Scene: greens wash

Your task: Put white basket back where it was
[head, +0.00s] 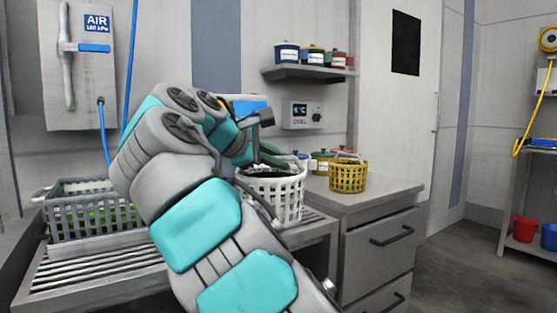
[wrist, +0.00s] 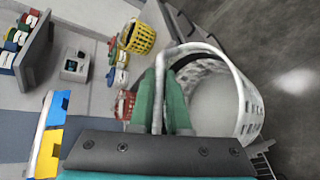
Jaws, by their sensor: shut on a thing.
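The white basket (head: 289,196) is an open, slotted basket, held near the right end of the slatted rack. In the head view my arm hides its left side, and I cannot tell whether its base touches the rack. In the wrist view its slotted wall (wrist: 250,105) and pale inside show, and no contents are seen. My gripper (wrist: 163,95) has green fingers shut on the basket's thin white handle. In the head view my gripper (head: 268,155) is at the basket's top, partly hidden by my wrist.
A grey basket (head: 68,190) with greens stands on the slatted rack (head: 95,275) at left. A yellow basket (head: 348,176) and lidded pots (head: 321,161) stand on the counter at right. A wall shelf (head: 308,72) holds several pots. Open floor lies at right.

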